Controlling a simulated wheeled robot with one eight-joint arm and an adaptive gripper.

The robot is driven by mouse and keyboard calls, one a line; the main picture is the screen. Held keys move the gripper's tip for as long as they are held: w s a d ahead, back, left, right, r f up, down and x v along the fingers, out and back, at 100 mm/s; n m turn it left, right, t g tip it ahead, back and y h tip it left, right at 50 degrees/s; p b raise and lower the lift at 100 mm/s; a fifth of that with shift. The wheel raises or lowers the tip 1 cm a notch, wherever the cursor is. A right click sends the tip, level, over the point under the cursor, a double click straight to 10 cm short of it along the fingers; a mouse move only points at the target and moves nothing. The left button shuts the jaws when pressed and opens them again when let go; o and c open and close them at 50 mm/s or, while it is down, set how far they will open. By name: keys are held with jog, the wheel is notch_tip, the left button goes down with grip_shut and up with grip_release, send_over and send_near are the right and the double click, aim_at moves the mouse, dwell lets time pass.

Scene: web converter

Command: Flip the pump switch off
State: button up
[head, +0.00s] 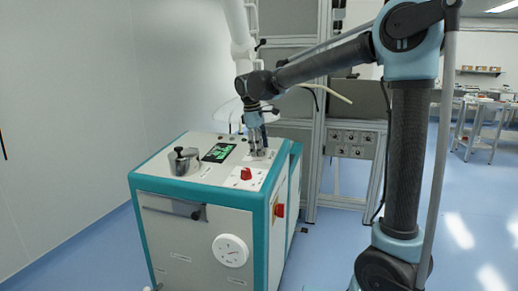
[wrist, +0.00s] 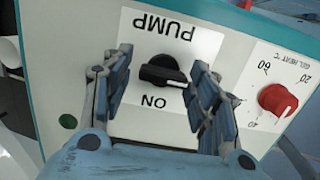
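The pump switch (wrist: 163,73) is a black rotary knob on a white label plate (wrist: 205,45) in the wrist view. Its grip bar lies nearly across the picture, with a pale mark near its right end. PUMP and ON are printed upside down, above and below the knob. My gripper (wrist: 161,62) is open, with one finger on each side of the knob and visible gaps between. In the head view my gripper (head: 257,151) points down at the machine's top panel and hides the pump switch.
A red heat dial (wrist: 278,100) sits right of the pump plate in the wrist view. The teal-edged machine (head: 200,217) also carries a green-lit display (head: 218,152) and a metal pot (head: 185,162). A metal frame (head: 316,130) stands behind it.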

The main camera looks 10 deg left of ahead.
aim_at(255, 158)
jog(key=shift+s+a, duration=0.1)
jog(key=shift+r, duration=0.2)
jog(key=v, duration=1.1)
jog(key=shift+r, duration=0.25)
jog(key=s+d+f+m, duration=0.2)
jog(key=d+f+m, duration=0.1)
jog(key=d, duration=0.6)
jog(key=s+d+f+m+y, duration=0.1)
jog(key=d+f+m, duration=0.15)
jog(key=d, duration=0.65)
jog(key=s+d+f+m, duration=0.2)
jog(key=d+f, duration=0.2)
jog(key=d, duration=0.5)
jog(key=s+d+f+m, duration=0.4)
jog(key=s+d+f, duration=0.3)
jog(key=f, duration=0.3)
jog(key=s+d+f+m, duration=0.5)
jog(key=s+d+f, duration=0.3)
jog(key=f, duration=0.3)
jog(key=shift+s+d+y, duration=0.2)
jog(key=shift+s+y, duration=0.1)
jog(key=shift+s, duration=0.5)
